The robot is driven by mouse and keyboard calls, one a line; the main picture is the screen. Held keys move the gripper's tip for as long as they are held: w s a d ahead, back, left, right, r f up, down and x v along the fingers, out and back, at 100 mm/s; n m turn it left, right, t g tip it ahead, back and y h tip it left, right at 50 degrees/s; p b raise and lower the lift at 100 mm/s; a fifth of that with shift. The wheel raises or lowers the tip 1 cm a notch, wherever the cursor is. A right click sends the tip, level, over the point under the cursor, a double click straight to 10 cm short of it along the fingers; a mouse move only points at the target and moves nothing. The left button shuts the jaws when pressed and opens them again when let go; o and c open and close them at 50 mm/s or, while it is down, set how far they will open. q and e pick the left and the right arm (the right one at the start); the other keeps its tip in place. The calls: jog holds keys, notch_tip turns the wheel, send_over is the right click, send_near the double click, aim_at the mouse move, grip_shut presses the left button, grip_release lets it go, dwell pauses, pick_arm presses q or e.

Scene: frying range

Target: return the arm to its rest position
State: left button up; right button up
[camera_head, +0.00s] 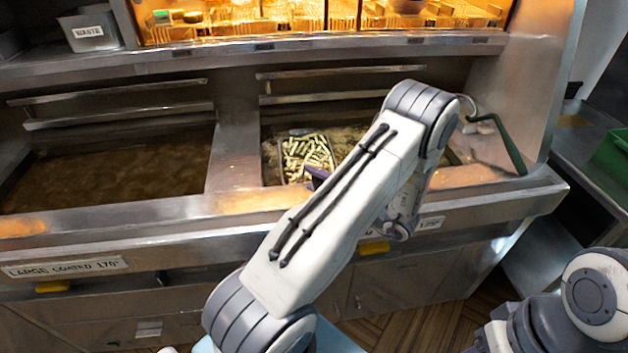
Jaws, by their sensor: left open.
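My left arm reaches up from the bottom centre, bends at a grey elbow at the upper right, and folds back down. Its wrist shows partly behind the forearm, in front of the fryer's front edge. Most of my left gripper (317,173) is hidden behind the forearm; a dark purple tip shows beside the fry basket. It is open, and I see nothing held in it. The fry basket (268,163) holds pale fries (306,157) and sits in the right vat. Part of my right arm shows at the bottom right; its gripper is out of view.
The left oil vat (110,170) holds brown oil and no basket. A green handle (509,148) stands at the right vat's right side. A lit shelf (325,22) is behind.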

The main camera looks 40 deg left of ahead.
pick_arm(q)
jog(key=d, duration=0.3)
jog(key=d+b, duration=0.1)
jog(key=d, duration=0.2)
jog(key=d+b, duration=0.1)
jog(key=d, duration=0.2)
jog(key=shift+w+d, duration=0.3)
jog(key=shift+w, duration=0.1)
